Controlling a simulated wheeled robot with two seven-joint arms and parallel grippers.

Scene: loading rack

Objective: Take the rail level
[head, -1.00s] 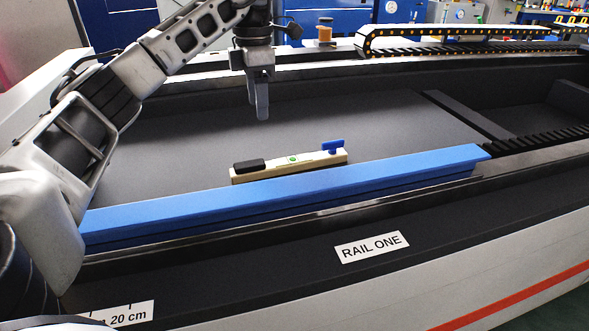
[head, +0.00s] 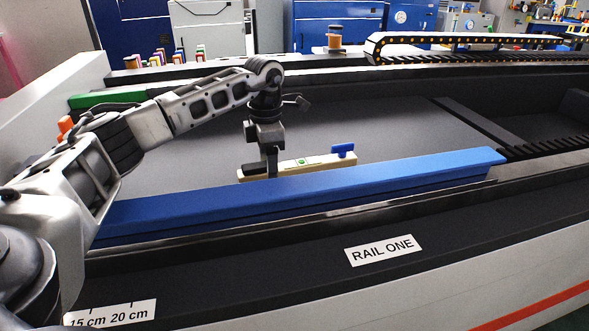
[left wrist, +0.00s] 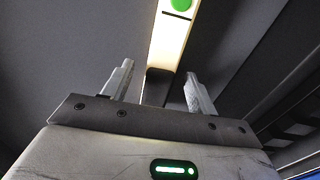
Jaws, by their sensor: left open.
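The rail level is a cream bar (head: 313,162) with a green vial and a blue piece at its right end. It lies behind the blue rail (head: 300,195) on the dark bed. In the left wrist view the open left gripper (left wrist: 158,85) has one finger on each side of the level (left wrist: 168,45). The level's dark grip (left wrist: 156,88) shows between the fingers, with gaps on both sides. My right gripper is not in view.
A dark toothed strip (head: 545,140) and a crossbar (head: 475,118) lie to the right on the bed. A cable chain (head: 470,40) and an orange spool (head: 335,38) are at the back. The grey bed behind the level is clear.

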